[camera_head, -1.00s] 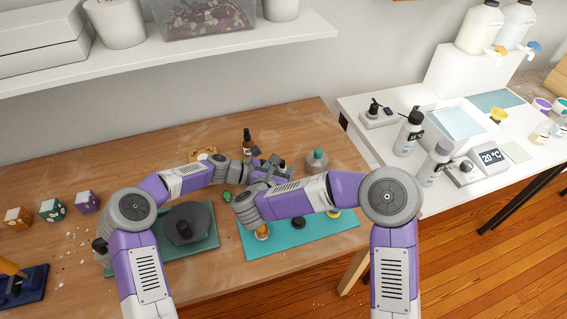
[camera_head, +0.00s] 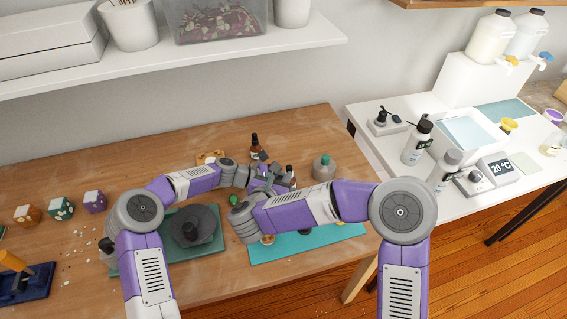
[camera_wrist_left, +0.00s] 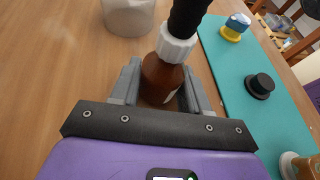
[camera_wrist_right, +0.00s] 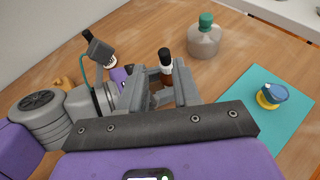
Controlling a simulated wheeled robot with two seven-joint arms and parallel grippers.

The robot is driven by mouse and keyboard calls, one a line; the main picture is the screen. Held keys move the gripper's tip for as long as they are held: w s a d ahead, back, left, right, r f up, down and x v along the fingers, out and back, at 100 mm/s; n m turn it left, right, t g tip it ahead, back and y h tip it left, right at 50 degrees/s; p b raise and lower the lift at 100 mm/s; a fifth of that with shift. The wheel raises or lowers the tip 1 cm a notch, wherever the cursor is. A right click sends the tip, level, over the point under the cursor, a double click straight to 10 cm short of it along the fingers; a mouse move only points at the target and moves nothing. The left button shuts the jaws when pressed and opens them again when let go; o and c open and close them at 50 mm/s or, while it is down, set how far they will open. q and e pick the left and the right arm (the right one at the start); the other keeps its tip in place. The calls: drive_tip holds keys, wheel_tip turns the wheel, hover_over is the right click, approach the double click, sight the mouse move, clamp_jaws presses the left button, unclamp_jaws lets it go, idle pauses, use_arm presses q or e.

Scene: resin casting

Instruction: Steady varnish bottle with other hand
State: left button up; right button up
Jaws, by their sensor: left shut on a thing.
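The varnish bottle (camera_wrist_left: 162,76) is brown with a white collar and a black top. In the left wrist view it stands between the fingers of my left gripper (camera_wrist_left: 162,92), which is shut on it. It also shows in the head view (camera_head: 290,172), partly behind the grippers, and in the right wrist view (camera_wrist_right: 166,68). My right gripper (camera_wrist_right: 165,82) is close to this bottle, with its fingers apart and the bottle just beyond or between the tips. I cannot tell whether they touch it. In the head view the two grippers overlap near the bottle.
A second dark bottle (camera_head: 254,142) stands behind the grippers. A grey container with a green cap (camera_head: 324,168) is to the right. A teal mat (camera_head: 345,232) with small pieces lies in front, and a dark round device (camera_head: 205,232) stands on a green mat to the left.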

drive_tip(key=w+r+n+t+y, duration=0.1)
drive_tip(key=w+r+n+y, duration=0.15)
drive_tip(key=w, duration=0.75)
drive_tip(key=w+a+r+n+y, duration=0.3)
drive_tip(key=w+n+y, duration=0.2)
drive_tip(key=n+g+h, duration=0.4)
drive_tip(key=n+g, duration=0.9)
drive_tip(key=n, duration=1)
hover_over(289, 166)
drive_tip(key=shift+s+a+r, duration=0.15)
drive_tip(key=shift+r, duration=0.1)
drive_tip(key=shift+f, duration=1.45)
